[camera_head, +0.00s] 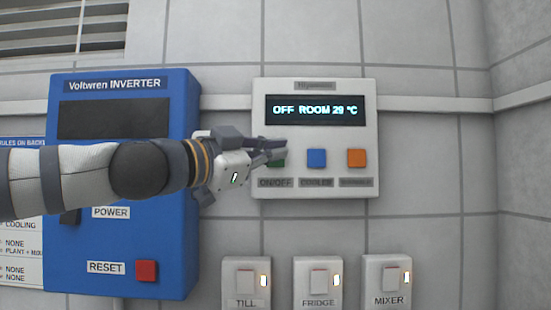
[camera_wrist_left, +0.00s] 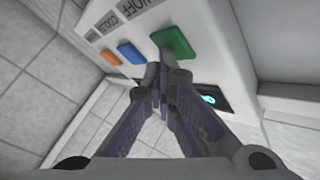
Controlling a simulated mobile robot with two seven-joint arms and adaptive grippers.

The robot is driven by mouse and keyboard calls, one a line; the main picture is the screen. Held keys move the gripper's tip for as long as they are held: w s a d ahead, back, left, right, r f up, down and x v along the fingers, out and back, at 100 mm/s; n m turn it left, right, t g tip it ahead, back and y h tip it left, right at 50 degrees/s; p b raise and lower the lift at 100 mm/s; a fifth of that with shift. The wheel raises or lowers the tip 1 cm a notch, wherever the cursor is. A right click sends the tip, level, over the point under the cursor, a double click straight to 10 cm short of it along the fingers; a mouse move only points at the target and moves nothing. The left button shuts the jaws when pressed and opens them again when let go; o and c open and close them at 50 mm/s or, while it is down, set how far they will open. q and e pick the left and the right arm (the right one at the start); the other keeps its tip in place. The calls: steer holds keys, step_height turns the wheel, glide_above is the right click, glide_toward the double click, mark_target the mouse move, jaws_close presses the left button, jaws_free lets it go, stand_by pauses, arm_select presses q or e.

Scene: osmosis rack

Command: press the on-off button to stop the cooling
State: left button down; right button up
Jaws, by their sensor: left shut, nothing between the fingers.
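The white control panel (camera_head: 330,187) is on the tiled wall, and its display (camera_head: 316,110) reads "OFF ROOM 29 °C". The green ON/OFF button (camera_head: 277,162) is partly hidden behind my left gripper (camera_head: 284,150). A blue button (camera_head: 316,158) and an orange button (camera_head: 356,158) are to its right. In the left wrist view, my left gripper (camera_wrist_left: 167,75) is shut and empty, with its tips close to the green button (camera_wrist_left: 172,43); I cannot tell if they touch it. My right gripper is not in view.
The blue inverter box (camera_head: 180,200) with a red RESET button (camera_head: 146,270) is on the left, behind my left arm. Switches labelled TILL (camera_head: 246,280), FRIDGE (camera_head: 318,280) and MIXER (camera_head: 387,278) are below the panel. The wall right of the panel is clear.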

arm_select(q)
steer(key=shift+s, duration=0.8)
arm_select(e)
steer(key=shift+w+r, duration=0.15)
arm_select(q)
steer(key=s+p, duration=0.1)
steer(key=s, duration=0.4)
steer(key=shift+a, duration=0.1)
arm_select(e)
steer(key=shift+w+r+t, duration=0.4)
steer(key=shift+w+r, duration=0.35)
